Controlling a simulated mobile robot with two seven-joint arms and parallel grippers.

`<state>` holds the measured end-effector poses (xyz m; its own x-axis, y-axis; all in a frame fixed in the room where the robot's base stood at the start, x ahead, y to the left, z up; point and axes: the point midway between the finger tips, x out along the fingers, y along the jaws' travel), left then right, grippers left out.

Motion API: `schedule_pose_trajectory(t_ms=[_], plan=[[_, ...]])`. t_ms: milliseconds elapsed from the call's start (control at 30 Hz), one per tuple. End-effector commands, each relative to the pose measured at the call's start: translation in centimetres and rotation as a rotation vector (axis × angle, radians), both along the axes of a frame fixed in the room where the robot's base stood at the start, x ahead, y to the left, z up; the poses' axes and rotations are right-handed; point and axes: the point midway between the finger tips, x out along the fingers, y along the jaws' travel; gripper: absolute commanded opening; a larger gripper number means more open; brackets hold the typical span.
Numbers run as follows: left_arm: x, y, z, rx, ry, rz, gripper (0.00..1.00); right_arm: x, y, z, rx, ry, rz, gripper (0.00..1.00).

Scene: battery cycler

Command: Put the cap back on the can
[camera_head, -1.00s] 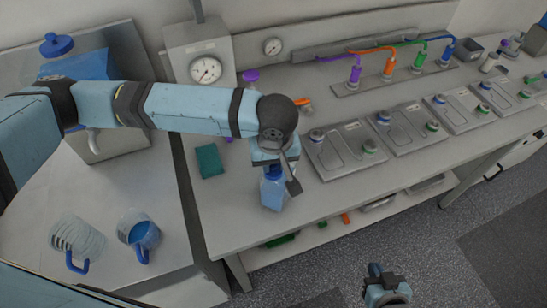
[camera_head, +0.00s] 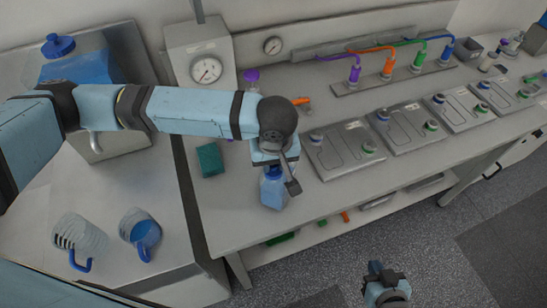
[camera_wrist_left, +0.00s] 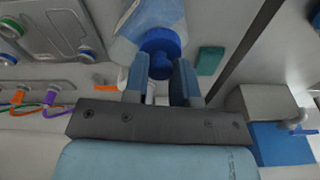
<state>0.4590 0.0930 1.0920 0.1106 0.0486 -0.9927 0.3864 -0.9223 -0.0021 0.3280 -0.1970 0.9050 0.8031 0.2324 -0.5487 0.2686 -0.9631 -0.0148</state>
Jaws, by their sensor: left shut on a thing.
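A small translucent blue can (camera_head: 274,192) stands near the bench's front edge, directly below my left gripper (camera_head: 272,168). In the left wrist view the can (camera_wrist_left: 140,18) is partly cut off at the top. Its blue cap (camera_wrist_left: 160,42) lies between the fingertips of my left gripper (camera_wrist_left: 160,72), which is shut on it. The cap lines up with the can's top; whether it is fully seated I cannot tell. My right gripper (camera_head: 387,292) is at the bottom of the head view, empty-looking and away from the bench; its fingers are unclear.
A larger blue container (camera_head: 82,68) with a blue lid stands on the left-hand counter. Two jugs (camera_head: 78,240) (camera_head: 141,230) stand at its front. A green block (camera_head: 209,159) lies left of the can. Grey cell plates (camera_head: 345,150) fill the bench to the right.

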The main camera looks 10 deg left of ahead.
Motion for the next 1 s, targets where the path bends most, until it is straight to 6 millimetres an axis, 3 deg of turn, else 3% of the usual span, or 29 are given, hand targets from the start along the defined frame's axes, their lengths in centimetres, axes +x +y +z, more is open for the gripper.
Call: schedule_pose_trajectory(t_ms=[1000], plan=[[-0.04, -0.02, -0.04, 0.000, 0.000, 0.000, 0.03, -0.06, 0.00, 0.85, -0.001, 0.003, 0.000, 0.00]])
